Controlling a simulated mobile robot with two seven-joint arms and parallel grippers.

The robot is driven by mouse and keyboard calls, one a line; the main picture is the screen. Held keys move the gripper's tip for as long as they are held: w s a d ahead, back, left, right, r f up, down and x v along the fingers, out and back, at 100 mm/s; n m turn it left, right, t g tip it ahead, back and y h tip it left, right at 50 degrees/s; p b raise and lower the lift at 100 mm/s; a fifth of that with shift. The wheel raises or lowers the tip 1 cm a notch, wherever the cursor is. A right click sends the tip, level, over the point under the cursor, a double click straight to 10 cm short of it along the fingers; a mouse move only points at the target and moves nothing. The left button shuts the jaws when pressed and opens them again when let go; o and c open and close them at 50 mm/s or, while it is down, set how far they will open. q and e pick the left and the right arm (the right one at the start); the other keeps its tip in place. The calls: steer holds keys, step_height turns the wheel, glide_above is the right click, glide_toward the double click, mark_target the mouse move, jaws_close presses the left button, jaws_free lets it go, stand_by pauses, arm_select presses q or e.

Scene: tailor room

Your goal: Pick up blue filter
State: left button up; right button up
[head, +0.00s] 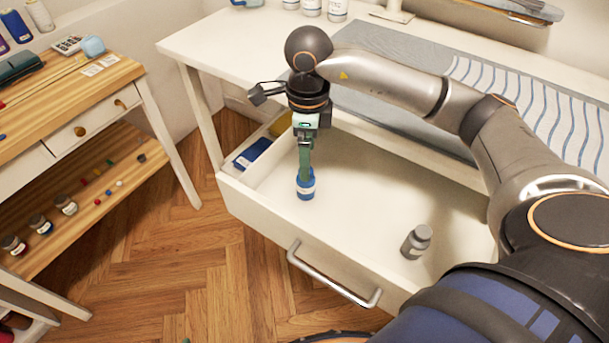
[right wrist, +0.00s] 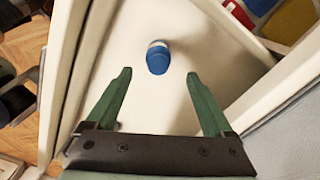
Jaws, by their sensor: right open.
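A small round blue container with a pale label (head: 305,184) stands in the open white drawer, towards its left side. It also shows in the right wrist view (right wrist: 158,58); I cannot tell for sure that it is the blue filter. My right gripper (head: 305,165) points down over it, overlapping its top in the head view. In the right wrist view the green fingers (right wrist: 158,76) are spread apart with nothing between them, and the blue container lies just beyond the tips, near their middle. My left gripper is out of view.
A grey bottle (head: 416,242) stands at the drawer's right. The drawer front with its metal handle (head: 333,277) and the white table (head: 235,40) border the space. A wooden shelf unit (head: 75,110) stands left. The drawer's middle is clear.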

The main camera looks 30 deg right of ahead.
step_height(320, 180, down, 6)
steer(key=shift+s+a+r, duration=0.1)
stand_by(0.4)
jaws_close()
stand_by(0.5)
